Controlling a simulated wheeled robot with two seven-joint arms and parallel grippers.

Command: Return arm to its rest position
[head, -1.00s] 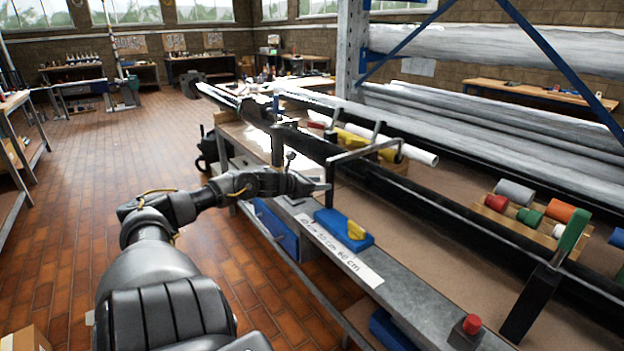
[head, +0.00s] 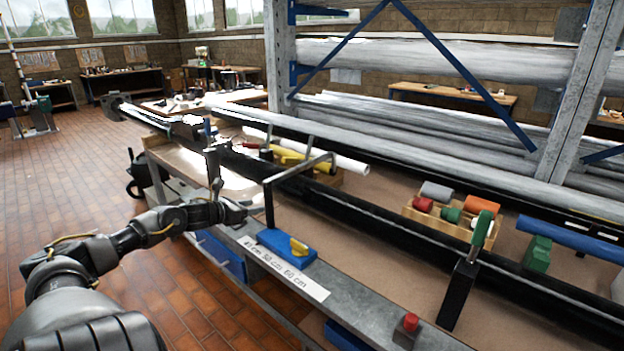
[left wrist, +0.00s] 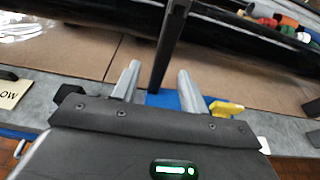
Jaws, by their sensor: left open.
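My left arm comes in from the lower left in the head view. Its left gripper (head: 232,209) is held above the near edge of the workbench (head: 350,310), just left of a dark upright bracket (head: 269,205) and the blue block with a yellow knob (head: 285,246). In the left wrist view the two grey fingers (left wrist: 158,82) stand apart, with nothing seen held. I cannot tell the exact gap to the post. My right gripper is not in view.
A long black pipe (head: 370,215) runs along the bench. A green-handled clamp (head: 466,270) and a red button (head: 409,321) stand nearer right. A wooden tray of coloured rolls (head: 425,219) lies behind.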

